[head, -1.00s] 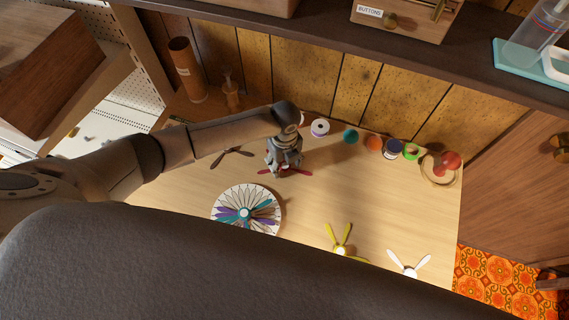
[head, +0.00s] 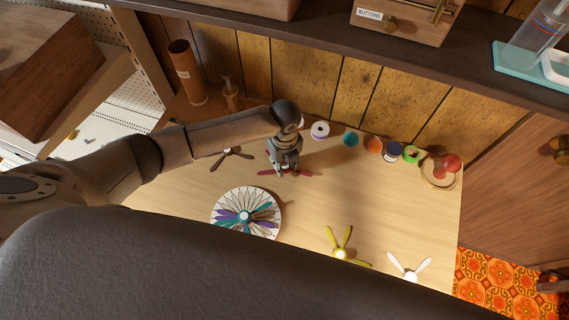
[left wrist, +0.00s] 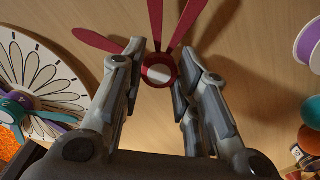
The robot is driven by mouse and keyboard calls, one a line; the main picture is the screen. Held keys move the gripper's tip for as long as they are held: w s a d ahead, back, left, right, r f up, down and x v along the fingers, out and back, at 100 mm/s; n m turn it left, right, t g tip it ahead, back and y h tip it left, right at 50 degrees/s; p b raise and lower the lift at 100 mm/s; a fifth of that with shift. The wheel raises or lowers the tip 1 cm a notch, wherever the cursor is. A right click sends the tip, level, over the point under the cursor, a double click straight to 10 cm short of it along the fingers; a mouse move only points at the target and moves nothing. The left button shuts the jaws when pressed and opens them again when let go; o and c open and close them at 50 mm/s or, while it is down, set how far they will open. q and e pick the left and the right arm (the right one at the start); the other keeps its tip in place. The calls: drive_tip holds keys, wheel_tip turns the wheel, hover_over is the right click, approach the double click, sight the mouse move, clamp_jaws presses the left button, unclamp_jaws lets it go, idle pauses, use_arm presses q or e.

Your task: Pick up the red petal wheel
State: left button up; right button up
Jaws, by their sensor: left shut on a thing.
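The red petal wheel (head: 303,174) is on the wooden table, below my left gripper (head: 284,167). In the left wrist view its pale hub (left wrist: 158,73) sits between my two fingertips, with red petals spreading upward and to the left. My left gripper (left wrist: 162,78) is shut on the wheel at its hub. In the head view the gripper hides part of the wheel. I cannot tell whether the wheel is clear of the table. My right gripper is not in view.
A white round dial (head: 219,207) with purple and teal petals lies front-left of the gripper. A brown petal wheel (head: 229,153), a yellow one (head: 341,251) and a white one (head: 409,272) lie apart on the table. Several spools, including a purple-white one (head: 320,130), line the back.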

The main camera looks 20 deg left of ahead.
use_arm(q)
drive_tip(key=s+d+r, duration=0.3)
drive_tip(key=s+r, duration=0.1)
drive_tip(key=r, duration=0.4)
drive_tip(key=s+d+b, duration=0.3)
drive_tip(key=s+d, duration=0.2)
drive_tip(key=s, duration=0.2)
drive_tip(key=shift+s+f+b, duration=0.25)
drive_tip(key=shift+f+b, duration=0.05)
drive_tip(key=shift+b, duration=0.05)
